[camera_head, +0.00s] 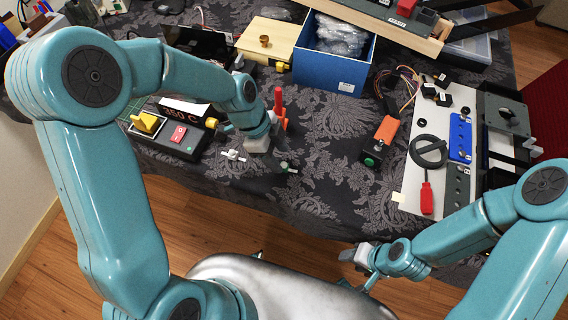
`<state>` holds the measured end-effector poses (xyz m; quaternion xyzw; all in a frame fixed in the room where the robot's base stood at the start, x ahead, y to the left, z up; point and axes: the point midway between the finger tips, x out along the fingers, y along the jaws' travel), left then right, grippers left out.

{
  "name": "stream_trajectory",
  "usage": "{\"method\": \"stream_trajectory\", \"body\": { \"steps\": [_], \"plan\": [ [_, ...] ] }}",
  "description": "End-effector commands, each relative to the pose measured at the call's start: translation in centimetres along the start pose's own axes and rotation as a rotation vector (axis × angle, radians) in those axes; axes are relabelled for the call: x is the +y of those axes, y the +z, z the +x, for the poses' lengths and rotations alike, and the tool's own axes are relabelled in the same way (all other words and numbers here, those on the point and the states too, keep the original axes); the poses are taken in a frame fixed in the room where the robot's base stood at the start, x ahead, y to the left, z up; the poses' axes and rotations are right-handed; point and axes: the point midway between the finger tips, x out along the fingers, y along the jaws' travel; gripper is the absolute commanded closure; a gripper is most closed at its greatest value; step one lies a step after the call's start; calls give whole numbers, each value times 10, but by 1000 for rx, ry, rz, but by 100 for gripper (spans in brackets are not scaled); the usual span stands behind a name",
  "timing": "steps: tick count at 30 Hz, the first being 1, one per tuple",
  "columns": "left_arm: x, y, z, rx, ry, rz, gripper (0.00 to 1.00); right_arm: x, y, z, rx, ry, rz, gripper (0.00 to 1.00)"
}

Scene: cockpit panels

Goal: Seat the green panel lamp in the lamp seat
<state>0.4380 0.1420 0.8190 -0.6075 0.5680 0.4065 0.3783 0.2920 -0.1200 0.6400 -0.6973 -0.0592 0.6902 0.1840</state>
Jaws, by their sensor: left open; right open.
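A small dark piece with a green part (288,167) lies on the patterned cloth near the table's front edge; it looks like the green panel lamp, but it is too small to be sure. My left gripper (262,145) is open, low over the cloth, just above and left of that piece in the picture. I cannot tell whether it touches anything. I cannot make out the lamp seat for certain. My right gripper (358,264) is open and empty, in front of the table's edge, away from the small pieces.
A small white piece (233,155) lies left of the green one. Red upright parts (279,107) stand beside my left gripper. A switch panel (190,146) is at left, an orange-and-black box (386,130) at right, then a white panel (412,180). A blue bin (335,78) stands behind.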

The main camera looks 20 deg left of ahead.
Motion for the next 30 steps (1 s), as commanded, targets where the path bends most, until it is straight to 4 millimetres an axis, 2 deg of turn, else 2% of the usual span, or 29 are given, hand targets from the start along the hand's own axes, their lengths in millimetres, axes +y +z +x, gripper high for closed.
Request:
{"method": "stream_trajectory", "body": {
  "steps": [3,6,13,14,18,19,30],
  "plan": [
    [0,1,20,0,4,0,47,-1,0,-2,0,0,0,52],
    [-1,1,29,0,2,1,47,-1,0,-2,0,0,0,52],
    [-2,1,31,0,-1,1,47,-1,0,-2,0,0,0,52],
    [-2,1,31,0,0,1,50,-1,0,-2,0,0,0,52],
    [-1,1,31,-1,0,1,96,-1,0,-2,0,0,0,52],
    [-1,1,31,-1,0,1,100,-1,0,-2,0,0,0,52],
    [-2,0,28,-1,-2,1,100,-1,0,-2,0,0,0,52]
  ]
}}
